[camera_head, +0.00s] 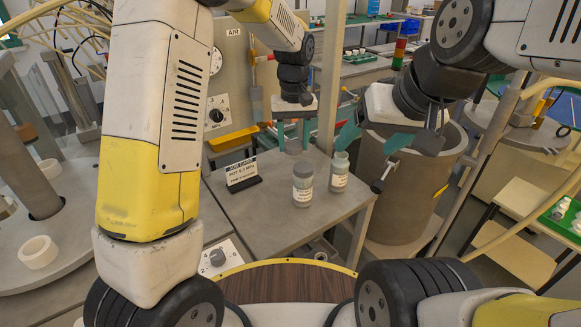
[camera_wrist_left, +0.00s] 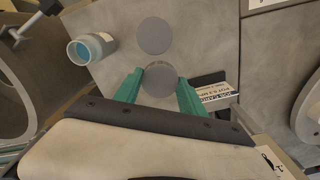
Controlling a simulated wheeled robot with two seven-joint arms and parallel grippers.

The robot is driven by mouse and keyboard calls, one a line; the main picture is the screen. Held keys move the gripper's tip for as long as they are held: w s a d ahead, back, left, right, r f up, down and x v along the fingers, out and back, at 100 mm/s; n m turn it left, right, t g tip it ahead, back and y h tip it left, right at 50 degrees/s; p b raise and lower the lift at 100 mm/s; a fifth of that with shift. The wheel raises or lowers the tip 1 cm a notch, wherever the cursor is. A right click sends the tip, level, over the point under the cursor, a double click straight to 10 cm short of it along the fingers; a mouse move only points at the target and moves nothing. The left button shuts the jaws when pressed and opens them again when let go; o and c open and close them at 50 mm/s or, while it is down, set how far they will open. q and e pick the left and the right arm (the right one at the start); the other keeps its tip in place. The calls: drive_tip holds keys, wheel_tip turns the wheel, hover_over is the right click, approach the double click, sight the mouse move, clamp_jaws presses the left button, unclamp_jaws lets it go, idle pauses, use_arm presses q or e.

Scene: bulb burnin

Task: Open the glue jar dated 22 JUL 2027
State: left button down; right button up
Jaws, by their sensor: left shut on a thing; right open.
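Two labelled jars stand upright on the grey bench top. The nearer jar (camera_head: 303,187) has a grey lid on; in the left wrist view its round lid (camera_wrist_left: 155,35) shows from above. The other jar (camera_head: 339,174), to its right, is open, with blue-green contents visible in the left wrist view (camera_wrist_left: 88,49). The label dates are too small to read. My left gripper (camera_head: 293,132) is shut on a round grey lid (camera_wrist_left: 159,80), behind the closed jar and apart from both jars. My right gripper (camera_head: 374,140) is open and empty, right of and above the open jar.
A job card (camera_head: 241,173) stands on the bench left of the jars. A large grey drum (camera_head: 405,190) stands right of the bench, with a dark handle (camera_head: 380,182) near it. The front of the bench top (camera_head: 285,228) is clear.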

use_arm(q)
wheel_tip(320, 180, down, 15)
drive_tip(key=shift+r, duration=0.15)
idle(0.4)
drive_tip(key=shift+f, duration=0.2)
drive_tip(key=c, duration=0.7)
unclamp_jaws()
drive_tip(key=shift+r, duration=0.1)
